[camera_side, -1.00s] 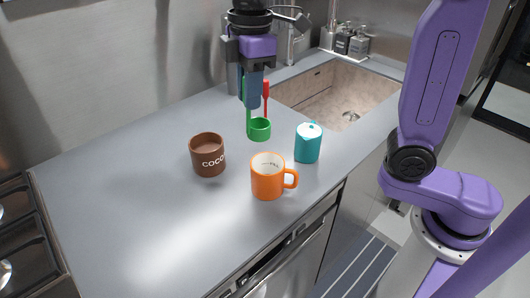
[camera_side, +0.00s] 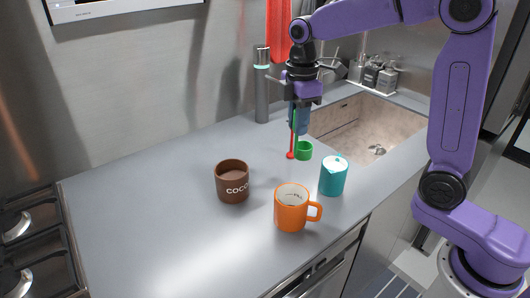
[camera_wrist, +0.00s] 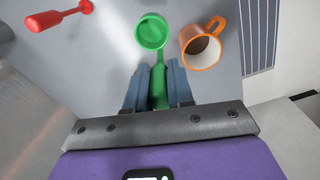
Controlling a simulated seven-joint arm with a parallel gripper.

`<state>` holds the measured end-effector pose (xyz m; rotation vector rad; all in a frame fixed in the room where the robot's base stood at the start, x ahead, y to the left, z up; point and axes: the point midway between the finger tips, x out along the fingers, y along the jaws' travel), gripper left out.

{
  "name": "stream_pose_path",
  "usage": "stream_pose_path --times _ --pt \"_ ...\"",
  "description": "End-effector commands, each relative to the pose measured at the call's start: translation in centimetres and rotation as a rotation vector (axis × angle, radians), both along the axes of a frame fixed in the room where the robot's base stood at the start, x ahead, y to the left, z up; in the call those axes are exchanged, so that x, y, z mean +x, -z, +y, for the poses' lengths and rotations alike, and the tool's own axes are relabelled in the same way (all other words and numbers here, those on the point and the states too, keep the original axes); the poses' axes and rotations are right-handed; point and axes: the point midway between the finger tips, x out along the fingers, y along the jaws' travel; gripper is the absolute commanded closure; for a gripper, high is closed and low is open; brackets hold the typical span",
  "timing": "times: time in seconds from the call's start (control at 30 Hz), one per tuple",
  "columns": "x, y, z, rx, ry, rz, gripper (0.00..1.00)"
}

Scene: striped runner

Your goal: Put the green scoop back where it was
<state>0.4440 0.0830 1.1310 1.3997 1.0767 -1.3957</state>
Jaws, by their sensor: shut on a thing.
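The green scoop (camera_side: 304,151) is in my gripper (camera_side: 299,128), with its handle between the fingers and its cup hanging below. In the wrist view the green scoop's cup (camera_wrist: 151,32) is ahead of my gripper (camera_wrist: 159,85), which is shut on the handle. In the side view the cup is low over the counter, behind the teal lidded jug (camera_side: 333,176). I cannot tell whether it touches the counter. A red long-handled utensil (camera_side: 290,155) shows just left of the scoop; it is also at the upper left of the wrist view (camera_wrist: 58,18).
The brown COCOA pot (camera_side: 232,183) and orange mug (camera_side: 291,209) stand in front on the grey counter (camera_side: 150,200). The orange mug also shows in the wrist view (camera_wrist: 203,46). The sink (camera_side: 365,128) is to the right. A grey cylinder (camera_side: 262,90) stands behind. The counter's left is clear.

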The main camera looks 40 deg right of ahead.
Motion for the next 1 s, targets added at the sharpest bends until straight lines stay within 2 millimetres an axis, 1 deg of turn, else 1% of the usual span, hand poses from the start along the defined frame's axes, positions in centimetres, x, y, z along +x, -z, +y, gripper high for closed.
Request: stream_pose_path --times 0.03,0.33,0.5,0.6,0.7,0.87,0.97,1.0 --pt "0.9 0.5 0.2 0.0 0.001 0.003 1.0" --pt "6.0 2.8 1.1 0.001 0.001 0.002 1.0" --pt "8.1 5.7 1.5 0.0 0.002 0.004 1.0" --pt "9.1 6.9 1.7 0.0 0.002 0.002 1.0" --pt "9.8 7.6 1.9 0.0 0.001 0.001 1.0" --pt "10.2 8.1 2.0 0.001 0.001 0.0 1.0" --pt "10.7 8.8 2.0 0.0 0.001 0.001 1.0" --pt "10.5 9.4 2.0 0.0 0.001 0.003 1.0"
